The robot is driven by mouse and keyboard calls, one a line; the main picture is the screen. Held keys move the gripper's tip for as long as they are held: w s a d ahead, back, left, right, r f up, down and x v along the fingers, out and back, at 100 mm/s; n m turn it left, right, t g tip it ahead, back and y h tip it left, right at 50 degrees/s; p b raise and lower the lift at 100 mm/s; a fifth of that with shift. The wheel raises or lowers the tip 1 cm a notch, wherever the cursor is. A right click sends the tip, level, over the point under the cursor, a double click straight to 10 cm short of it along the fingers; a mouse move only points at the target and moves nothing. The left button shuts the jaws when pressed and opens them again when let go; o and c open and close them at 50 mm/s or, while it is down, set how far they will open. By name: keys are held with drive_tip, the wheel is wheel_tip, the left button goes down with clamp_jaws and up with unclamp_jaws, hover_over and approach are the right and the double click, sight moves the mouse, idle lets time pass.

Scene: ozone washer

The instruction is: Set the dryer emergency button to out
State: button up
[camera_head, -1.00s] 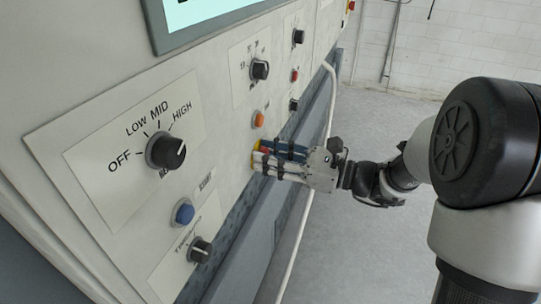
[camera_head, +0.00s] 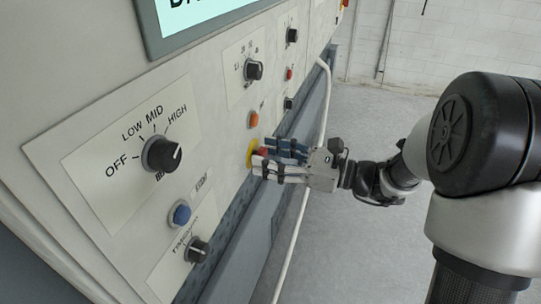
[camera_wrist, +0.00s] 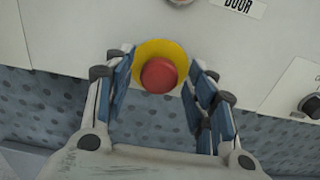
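The emergency button is a red mushroom cap (camera_wrist: 159,75) on a yellow round base (camera_wrist: 161,49), seen in the upper middle of the wrist view. In the head view the red cap (camera_head: 263,151) and yellow base (camera_head: 252,150) show at the panel's lower edge, partly behind my fingers. My gripper (camera_wrist: 160,88) is open, with one blue-padded finger to each side of the button and gaps between pads and cap. In the head view my gripper (camera_head: 272,160) reaches the button from the right. Whether the button is in or out is hard to tell.
The panel also bears a large OFF/LOW/MID/HIGH knob (camera_head: 162,154), a blue button (camera_head: 180,213), a small black knob (camera_head: 197,250) and an orange button (camera_head: 253,119). A pale pipe (camera_head: 325,110) runs along the panel's right side. Open floor (camera_head: 365,125) lies to the right.

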drive_tip(key=v, duration=1.2)
drive_tip(key=shift+a, duration=0.1)
drive_tip(key=s+a+f+n+g+h, duration=0.1)
drive_tip(key=s+a+n+g+h, duration=0.25)
drive_tip(key=s+n, duration=0.35)
drive_tip(key=s+a+f+n+g+h, duration=0.25)
drive_tip(key=s+n+h, duration=0.25)
drive_tip(key=s, duration=0.5)
drive_tip(key=s+d+n+t+h, duration=0.4)
drive_tip(key=d+n+h, duration=0.4)
drive_tip(key=n, duration=0.2)
drive_tip(key=shift+s+d+r+t, duration=0.25)
drive_tip(key=shift+d+r+t, duration=0.05)
drive_tip(key=shift+r, duration=0.05)
